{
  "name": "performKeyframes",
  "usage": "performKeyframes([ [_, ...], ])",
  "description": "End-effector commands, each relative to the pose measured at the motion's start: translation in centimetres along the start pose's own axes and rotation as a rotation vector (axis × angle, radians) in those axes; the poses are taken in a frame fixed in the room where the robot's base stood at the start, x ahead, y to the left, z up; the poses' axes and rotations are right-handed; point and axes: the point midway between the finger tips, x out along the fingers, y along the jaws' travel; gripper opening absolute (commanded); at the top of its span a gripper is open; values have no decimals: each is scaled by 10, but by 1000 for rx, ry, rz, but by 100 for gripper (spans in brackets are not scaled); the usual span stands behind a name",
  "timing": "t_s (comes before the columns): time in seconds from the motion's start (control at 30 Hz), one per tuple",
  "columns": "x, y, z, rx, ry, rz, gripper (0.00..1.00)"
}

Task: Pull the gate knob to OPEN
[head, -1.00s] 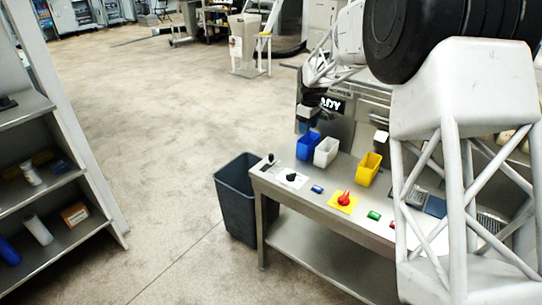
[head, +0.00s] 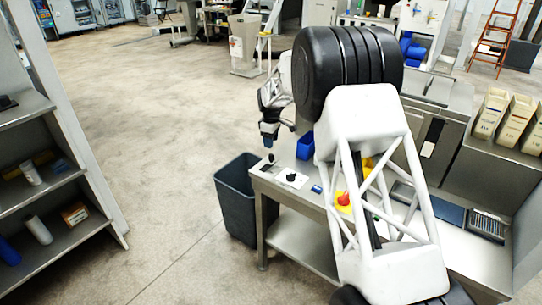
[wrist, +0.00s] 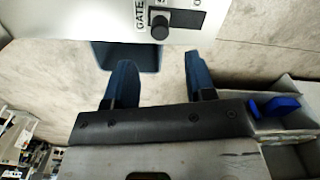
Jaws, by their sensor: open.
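The gate knob (wrist: 159,28) is a small black knob beside the printed word GATE, with a dark slot or strip (wrist: 187,18) running to the right in the wrist view. In the head view the knob (head: 271,158) stands on a white plate at the left end of the steel bench. My gripper (wrist: 157,62) is open and empty, its two blue fingers pointing toward the knob, with a gap between them and it. In the head view my gripper (head: 268,143) is just above the knob. The OPEN marking cannot be read.
A second black knob (head: 292,177) sits on a white plate to the right. A red knob on yellow (head: 343,198), a blue button (head: 316,189) and a blue bin (head: 305,146) are also on the bench (head: 262,185). A grey waste bin (head: 236,205) stands left of it.

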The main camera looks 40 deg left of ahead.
Motion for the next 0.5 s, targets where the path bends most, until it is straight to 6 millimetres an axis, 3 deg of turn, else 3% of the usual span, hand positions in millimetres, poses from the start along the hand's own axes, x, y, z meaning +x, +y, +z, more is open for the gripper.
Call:
performKeyframes([
  [0.27, 6, 0, 0, 0, 0, -1, 50],
  [0.5, 27, 0, 0, 1, -1, -1, 50],
])
